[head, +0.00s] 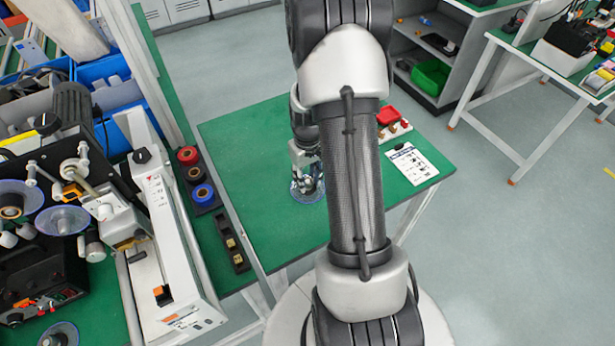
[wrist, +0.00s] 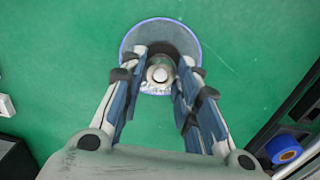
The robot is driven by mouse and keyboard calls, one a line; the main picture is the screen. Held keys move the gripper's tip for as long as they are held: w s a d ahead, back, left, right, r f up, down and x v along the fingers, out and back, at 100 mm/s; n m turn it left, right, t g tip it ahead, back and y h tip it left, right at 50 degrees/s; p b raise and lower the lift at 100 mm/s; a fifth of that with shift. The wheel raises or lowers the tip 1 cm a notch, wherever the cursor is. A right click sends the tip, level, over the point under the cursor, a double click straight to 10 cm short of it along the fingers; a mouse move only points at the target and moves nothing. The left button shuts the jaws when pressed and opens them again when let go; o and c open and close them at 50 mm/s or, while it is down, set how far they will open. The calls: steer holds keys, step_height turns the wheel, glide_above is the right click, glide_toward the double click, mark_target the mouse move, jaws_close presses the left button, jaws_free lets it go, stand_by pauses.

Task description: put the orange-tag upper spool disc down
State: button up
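A clear, round spool disc with a blue-violet rim lies under my gripper in the wrist view (wrist: 132,40). It has a pale round hub (wrist: 160,73) with a dark patch around it. The disc also shows in the head view (head: 312,197), low at the green table top; any small gap beneath it cannot be made out. My gripper (wrist: 164,62) points down over the disc, its two fingers parted on either side of the hub. Whether the fingertips press on the hub cannot be told. No orange tag shows; the fingers and palm hide part of the disc.
The green table (head: 250,150) is clear around the disc. A white printed sheet (head: 411,163) and red parts (head: 388,116) lie to the right. A tray with red, black and blue rolls (head: 203,194) and a dark holder (head: 233,243) stand left. A machine fills the far left.

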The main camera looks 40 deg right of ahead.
mark_target(307, 180)
steer(key=o, duration=0.3)
steer(key=shift+r, duration=0.1)
steer(key=a+r+t+p, duration=0.15)
steer(key=a+r, duration=0.25)
steer(key=r, duration=0.7)
steer(key=a+r+g+p, duration=0.1)
steer(key=a+r+p, duration=0.15)
steer(key=r, duration=0.75)
steer(key=s+a+r+n+t, duration=0.1)
steer(key=s+a+r+t, duration=0.1)
steer(key=s+a+r, duration=0.3)
steer(key=s+a+r+n+t, duration=0.1)
steer(key=s+a+r+t, duration=0.1)
steer(key=s+a+r, duration=0.4)
steer(key=s+a, duration=0.3)
steer(key=a, duration=0.3)
steer(key=shift+s+n+b, duration=0.3)
steer(key=shift+s, duration=0.1)
